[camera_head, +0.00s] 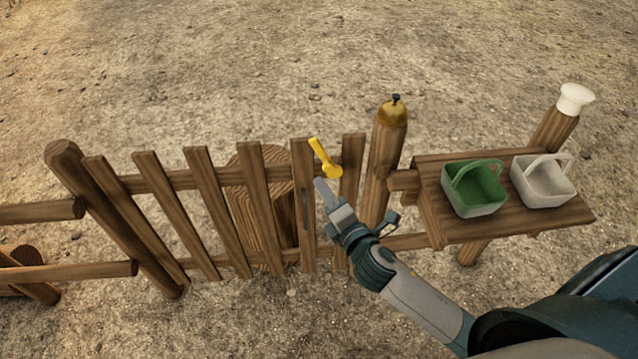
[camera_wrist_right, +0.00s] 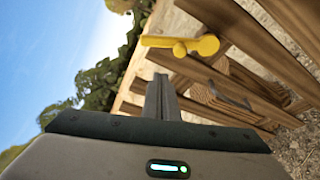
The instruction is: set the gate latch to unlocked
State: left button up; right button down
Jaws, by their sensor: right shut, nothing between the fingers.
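The yellow gate latch (camera_head: 324,158) is a lever on the upper right part of the wooden gate (camera_head: 258,200). In the head view it slants from upper left to lower right, with its rounded end at the lower right. In the right wrist view the latch (camera_wrist_right: 182,44) shows just beyond the fingers. My right gripper (camera_head: 322,186) is shut and empty, just below the latch in the head view. The fingers (camera_wrist_right: 160,82) appear close to the latch; I cannot tell whether they touch it. My left gripper is not in view.
A post with a brass bell-like top (camera_head: 392,113) stands right of the gate. A wooden shelf (camera_head: 515,222) holds a green basket (camera_head: 478,190) and a white basket (camera_head: 543,182). A stump (camera_head: 236,192) stands behind the gate. A white-capped post (camera_head: 574,98) stands at the right.

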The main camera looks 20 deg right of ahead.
dwell(0.5)
jog(key=s+d+f+m+g+h, duration=0.1)
jog(key=s+d+f+m+g, duration=0.15)
jog(key=f, duration=1.25)
jog(key=s+d+f+m+g, duration=0.1)
jog(key=s+f+m+g, duration=0.3)
jog(key=f, duration=1)
jog(key=s+d+f+m+g, duration=0.2)
jog(key=s+f+m+g, duration=0.25)
jog(key=s+f, duration=1.05)
jog(key=s+a+f+m+g, duration=0.1)
jog(key=s+f+m, duration=0.2)
jog(key=s, duration=0.6)
jog(key=s+f+m+g, duration=0.2)
jog(key=s+f+m, duration=0.1)
jog(key=s+f, duration=0.4)
jog(key=s+a+f+m+g, duration=0.1)
jog(key=s+f, duration=0.4)
jog(key=s, duration=0.7)
jog(key=shift+s+a+f+m+g, duration=0.15)
jog(key=shift+a+f+m+g, duration=0.2)
jog(key=shift+m, duration=0.55)
jog(key=c, duration=2.5)
grip_release()
jog(key=shift+r, duration=0.1)
